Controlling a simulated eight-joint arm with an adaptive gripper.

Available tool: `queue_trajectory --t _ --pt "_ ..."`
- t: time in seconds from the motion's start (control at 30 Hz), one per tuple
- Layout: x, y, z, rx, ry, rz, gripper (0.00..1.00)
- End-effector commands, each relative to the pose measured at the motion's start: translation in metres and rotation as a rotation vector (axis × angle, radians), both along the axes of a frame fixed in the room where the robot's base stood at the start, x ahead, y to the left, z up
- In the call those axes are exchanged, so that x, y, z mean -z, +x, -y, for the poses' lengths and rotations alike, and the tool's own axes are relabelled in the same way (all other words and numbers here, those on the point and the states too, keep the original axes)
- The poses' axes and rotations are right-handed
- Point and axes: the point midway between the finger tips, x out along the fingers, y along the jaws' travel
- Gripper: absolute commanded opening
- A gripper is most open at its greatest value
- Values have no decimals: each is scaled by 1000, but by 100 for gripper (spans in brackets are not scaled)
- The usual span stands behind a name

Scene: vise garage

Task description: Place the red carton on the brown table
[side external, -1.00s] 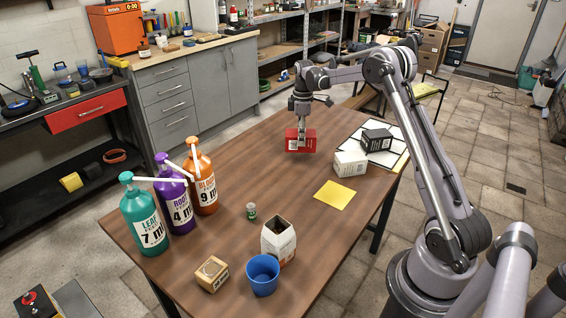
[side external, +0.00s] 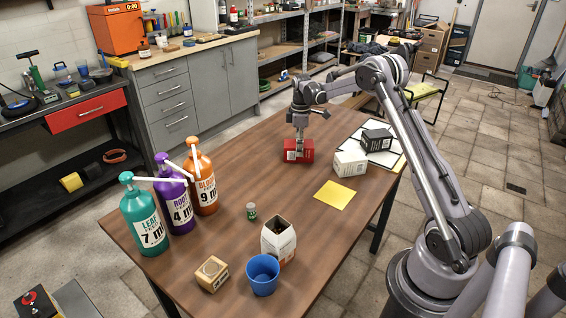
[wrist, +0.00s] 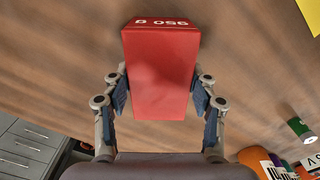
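The red carton (side external: 291,157) is at the far part of the brown table (side external: 232,160). In the side view its underside appears at or very near the tabletop; I cannot tell if any gap is left. My gripper (side external: 300,149) points down over it. In the wrist view the carton (wrist: 160,85) lies between the two fingers of my gripper (wrist: 160,97), and the blue pads are at its left and right sides, seemingly touching. The carton hides the table directly beneath it.
A white box (side external: 350,164) and a black box (side external: 377,140) stand to the right, by a yellow sheet (side external: 335,193). An open carton (side external: 279,243) and blue cup (side external: 263,275) are at front. The table's middle is clear.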

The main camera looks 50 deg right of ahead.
Motion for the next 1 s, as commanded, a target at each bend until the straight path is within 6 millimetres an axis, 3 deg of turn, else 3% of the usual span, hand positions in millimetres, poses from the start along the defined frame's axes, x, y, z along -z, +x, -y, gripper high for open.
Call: queue_trajectory --t 0.03,0.07,0.47,0.67,1.0 --pt "0 0 0 0 0 0 72" --pt "0 0 0 0 0 0 81" --pt "-2 0 0 0 0 0 81" --pt "-27 1 0 -1 0 0 81" --pt "-87 8 -1 -1 0 0 81"
